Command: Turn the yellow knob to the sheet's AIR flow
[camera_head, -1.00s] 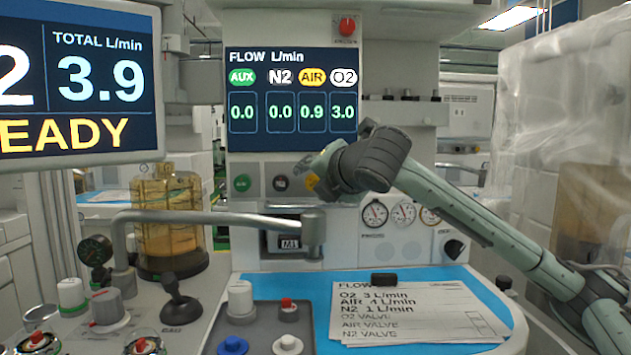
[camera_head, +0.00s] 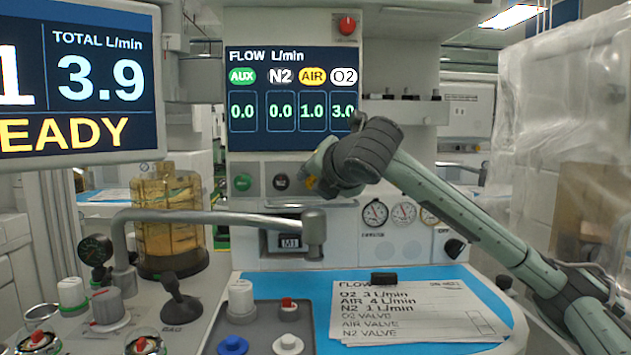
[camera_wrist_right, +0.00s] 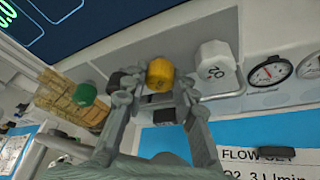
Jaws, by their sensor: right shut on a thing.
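The yellow knob (camera_wrist_right: 160,73) sits between the two fingers of my right gripper (camera_wrist_right: 160,92) in the wrist view, and the gripper is shut on it. In the head view my right gripper (camera_head: 318,180) covers most of the knob (camera_head: 311,182). The flow screen (camera_head: 290,98) reads AUX 0.0, N2 0.0, AIR 1.0 and O2 3.0. The flow sheet (camera_head: 410,312) lies on the blue mat and lists O2 3, AIR 4 and N2 1 L/min. My left gripper is not in view.
The green knob (camera_head: 242,182) and black knob (camera_head: 281,182) are left of the yellow one. The white O2 knob (camera_wrist_right: 215,68) is just right of my fingers. A grey rail (camera_head: 220,217) crosses in front of the panel. Gauges (camera_head: 404,212) are at right.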

